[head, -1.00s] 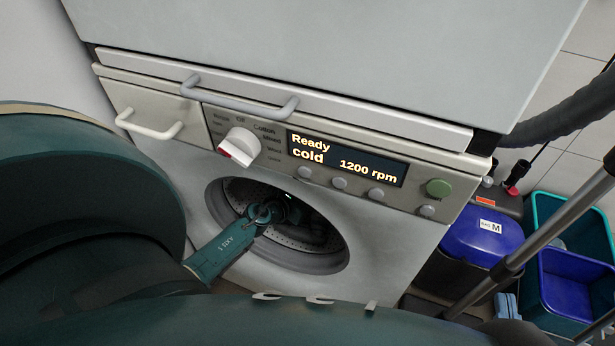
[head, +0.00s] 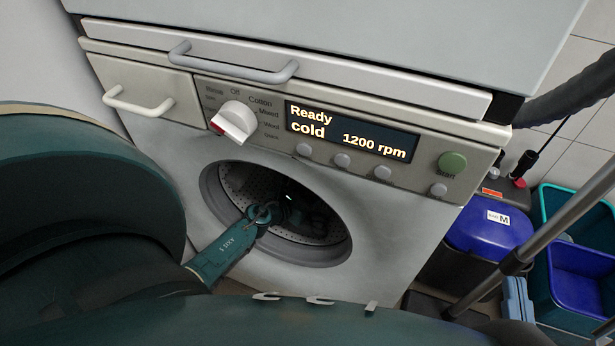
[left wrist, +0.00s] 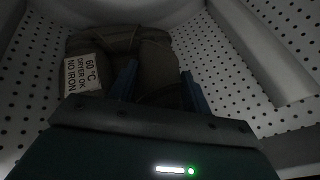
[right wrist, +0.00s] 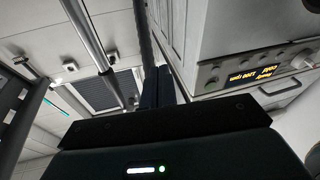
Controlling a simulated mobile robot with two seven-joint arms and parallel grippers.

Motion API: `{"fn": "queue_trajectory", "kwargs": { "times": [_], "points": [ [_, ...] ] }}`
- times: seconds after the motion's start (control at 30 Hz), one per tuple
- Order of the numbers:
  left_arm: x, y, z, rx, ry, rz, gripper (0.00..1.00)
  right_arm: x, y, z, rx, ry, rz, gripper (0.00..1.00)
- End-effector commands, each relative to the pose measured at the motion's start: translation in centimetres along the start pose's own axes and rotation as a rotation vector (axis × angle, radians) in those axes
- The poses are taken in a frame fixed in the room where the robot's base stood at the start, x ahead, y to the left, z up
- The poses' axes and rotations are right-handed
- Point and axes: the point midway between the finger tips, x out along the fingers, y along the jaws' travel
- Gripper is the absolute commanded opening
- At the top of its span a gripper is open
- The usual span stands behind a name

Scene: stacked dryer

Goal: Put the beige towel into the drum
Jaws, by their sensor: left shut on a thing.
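The beige towel (left wrist: 145,45) looks dark brown in the dim light of the left wrist view. It is a folded bundle with a white care label reading 60 °C, dryer OK, no iron. My left gripper (left wrist: 160,78) is shut on it, one finger on each side, inside the perforated drum (left wrist: 225,60). In the head view my left arm reaches through the round opening of the drum (head: 238,184); the towel cannot be made out there. My right gripper (right wrist: 160,80) is shut and empty, outside the machine.
The washer's control panel has a dial (head: 234,122) and a display (head: 352,133) reading Ready, cold, 1200 rpm. A dryer (head: 330,40) is stacked above. At the right stand a blue-lidded bin (head: 490,225), blue and teal tubs (head: 578,283) and a grey pole (head: 545,235).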

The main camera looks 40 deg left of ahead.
Motion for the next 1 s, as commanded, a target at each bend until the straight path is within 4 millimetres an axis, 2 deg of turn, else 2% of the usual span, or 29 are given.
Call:
{"fn": "queue_trajectory", "kwargs": {
  "times": [0.13, 0.17, 0.4, 0.67, 0.87, 1.0],
  "points": [
    [0.1, 0.1, 0.1, 0.002, -0.004, 0.002, 0.0, 0.1, -0.1, -0.2, 0.011, 0.006, -0.003, 0.0],
    [0.1, 0.0, -0.2, 0.0, 0.0, 0.0, 0.49, 0.1, -0.1, -0.3, 0.011, 0.008, -0.004, 0.0],
    [0.1, 0.0, -0.2, 0.0, 0.0, 0.0, 0.69, 0.2, -0.1, -0.7, 0.008, 0.02, -0.004, 0.0],
    [0.0, 0.0, -0.1, 0.0, 0.0, 0.0, 0.71, 0.3, -0.1, -0.8, 0.005, 0.021, -0.004, 0.0],
    [-0.6, 0.1, 1.5, -0.001, 0.0, 0.0, 0.71, 0.5, 0.3, -1.8, -0.029, 0.013, -0.003, 0.0],
    [-3.8, 0.1, 1.1, 0.002, 0.005, 0.0, 0.71, 0.1, 0.5, -1.2, -0.06, -0.011, -0.001, 0.0]
  ]
}}
